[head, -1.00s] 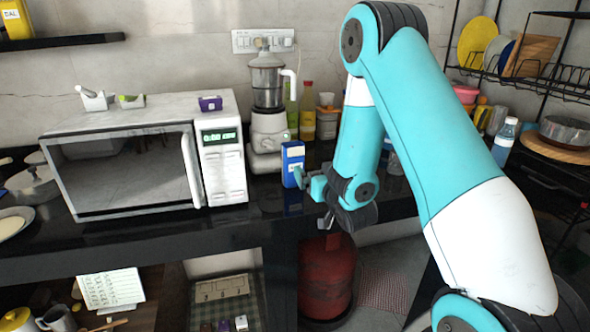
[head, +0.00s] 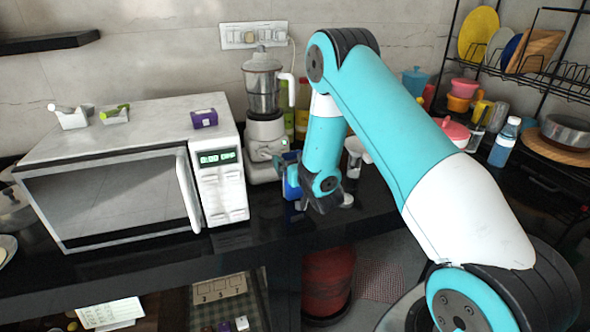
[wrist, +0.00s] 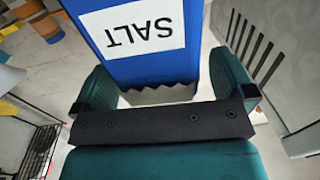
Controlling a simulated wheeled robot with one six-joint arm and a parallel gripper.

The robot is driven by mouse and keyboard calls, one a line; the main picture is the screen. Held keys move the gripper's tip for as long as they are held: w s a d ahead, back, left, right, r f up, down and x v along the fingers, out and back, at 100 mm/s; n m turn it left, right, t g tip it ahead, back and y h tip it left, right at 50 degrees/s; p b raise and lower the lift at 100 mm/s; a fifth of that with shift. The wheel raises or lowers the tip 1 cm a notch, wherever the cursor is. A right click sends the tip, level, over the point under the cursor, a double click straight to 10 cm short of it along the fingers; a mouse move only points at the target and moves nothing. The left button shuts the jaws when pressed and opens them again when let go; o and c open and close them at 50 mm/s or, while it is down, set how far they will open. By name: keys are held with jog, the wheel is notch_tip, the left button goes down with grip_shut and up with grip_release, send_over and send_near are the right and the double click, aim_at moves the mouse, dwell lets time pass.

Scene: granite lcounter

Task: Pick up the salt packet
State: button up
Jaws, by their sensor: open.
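The salt packet (head: 291,172) is an upright blue box on the dark counter, right of the microwave and in front of the mixer grinder. In the wrist view the salt packet (wrist: 196,62) shows its white SALT label upside down. My gripper (wrist: 164,82) is open, with one teal finger on each side of the packet's near end. Whether the fingers touch it I cannot tell. In the head view my gripper (head: 298,186) is at the packet, and my arm hides part of both.
The white microwave (head: 120,170) stands close on the left, with a purple box (head: 204,118) on top. The mixer grinder (head: 265,110) is just behind. A metal cup (head: 354,158) and a water bottle (head: 504,142) stand to the right. The counter's front edge is near.

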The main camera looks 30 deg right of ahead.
jog(key=shift+w+a, duration=0.25)
jog(key=shift+w, duration=0.15)
jog(key=shift+s+d, duration=0.1)
jog(key=shift+d, duration=0.15)
jog(key=shift+c, duration=0.8)
jog(key=shift+d, duration=0.1)
jog(key=c, duration=1.1)
jog(key=shift+c, duration=1)
jog(key=shift+r, duration=0.1)
